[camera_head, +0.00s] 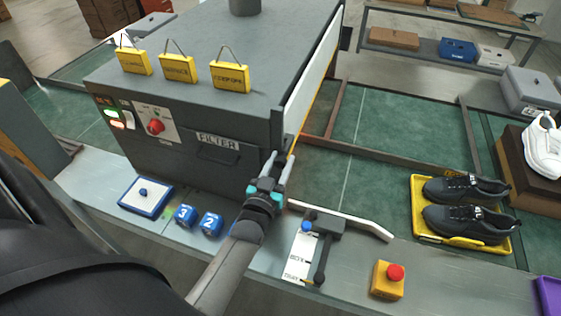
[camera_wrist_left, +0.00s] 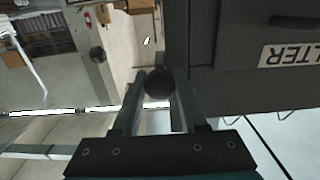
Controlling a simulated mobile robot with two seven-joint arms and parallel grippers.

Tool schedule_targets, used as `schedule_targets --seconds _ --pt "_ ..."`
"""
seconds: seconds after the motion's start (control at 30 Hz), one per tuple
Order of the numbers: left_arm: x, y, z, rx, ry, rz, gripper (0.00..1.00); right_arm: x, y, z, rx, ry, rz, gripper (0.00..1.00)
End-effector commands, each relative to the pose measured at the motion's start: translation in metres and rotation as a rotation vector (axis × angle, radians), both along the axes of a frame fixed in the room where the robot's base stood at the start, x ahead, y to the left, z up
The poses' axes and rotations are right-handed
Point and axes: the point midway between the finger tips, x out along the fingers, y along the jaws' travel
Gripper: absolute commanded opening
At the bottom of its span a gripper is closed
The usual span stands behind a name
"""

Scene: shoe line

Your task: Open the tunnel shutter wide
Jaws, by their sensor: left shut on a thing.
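The tunnel is a large grey box (camera_head: 225,60) with a front panel that carries a FILTER label (camera_head: 218,141). A pale panel (camera_head: 312,72) with a yellow lower edge runs along its right side and looks like the shutter. My left gripper (camera_head: 279,170) is at the tunnel's front right corner. In the left wrist view its fingers are shut on a dark round knob (camera_wrist_left: 159,83), beside the tunnel's dark front. The gripper hides the knob in the head view, and how the knob joins the shutter cannot be seen. My right gripper is not in view.
Green conveyor belt (camera_head: 385,130) lies right of the tunnel, with a yellow tray (camera_head: 466,242) of dark shoes (camera_head: 465,188). On the front ledge are a red-topped button box (camera_head: 388,280), a lever fixture (camera_head: 322,235), blue numbered cubes (camera_head: 211,223) and a blue-edged tray (camera_head: 146,208).

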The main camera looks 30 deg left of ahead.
Motion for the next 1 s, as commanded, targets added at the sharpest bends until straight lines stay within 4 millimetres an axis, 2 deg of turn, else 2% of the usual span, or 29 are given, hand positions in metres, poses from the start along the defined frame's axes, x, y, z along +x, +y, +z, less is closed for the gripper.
schedule_targets --seconds 0.07,0.1,0.33,0.67,0.87,1.0 --pt "0.0 0.0 0.002 0.001 -0.006 0.001 0.0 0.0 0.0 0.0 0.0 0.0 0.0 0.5" --pt "0.0 0.0 0.002 0.001 -0.006 0.001 0.44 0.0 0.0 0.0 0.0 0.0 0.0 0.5" --pt "0.0 0.0 0.001 0.001 -0.003 0.0 0.7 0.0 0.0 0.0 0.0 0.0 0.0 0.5" --pt "-0.003 -0.001 0.0 0.0 0.0 0.0 0.7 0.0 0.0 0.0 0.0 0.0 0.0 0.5" --pt "-0.025 -0.006 -0.001 0.0 0.001 0.0 0.7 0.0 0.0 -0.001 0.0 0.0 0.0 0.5" --pt "-0.05 -0.012 -0.001 0.0 0.002 0.0 0.7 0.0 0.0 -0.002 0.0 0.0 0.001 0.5"
